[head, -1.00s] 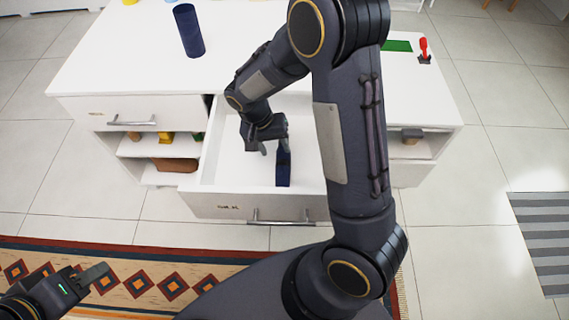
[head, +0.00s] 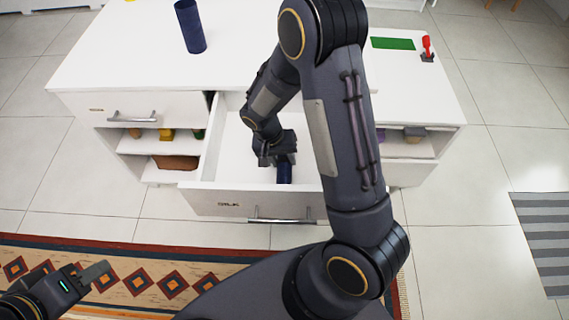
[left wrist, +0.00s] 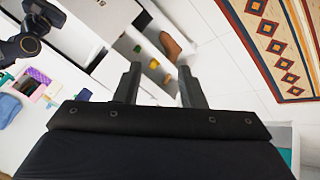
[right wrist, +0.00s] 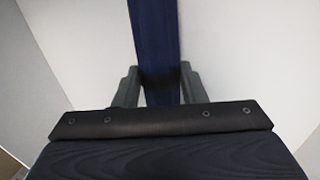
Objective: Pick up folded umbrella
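The folded umbrella (head: 284,173), a long dark navy shape, lies in the open white drawer in the head view. My right gripper (head: 276,150) is down in the drawer over the umbrella's far part and hides some of it. In the right wrist view the umbrella (right wrist: 158,40) runs between the two fingers of my right gripper (right wrist: 158,82). The fingers are spread wide, one on each side; contact is not clear. My left gripper (left wrist: 160,75) is open and empty. In the head view it is low at the left, above the rug, away from the drawer.
The drawer (head: 255,207) sticks out from a white cabinet (head: 130,60). A dark blue cylinder (head: 190,27) stands on the cabinet top. Side shelves hold a brown item (head: 176,162) and other small things. A patterned rug (head: 172,285) lies in front.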

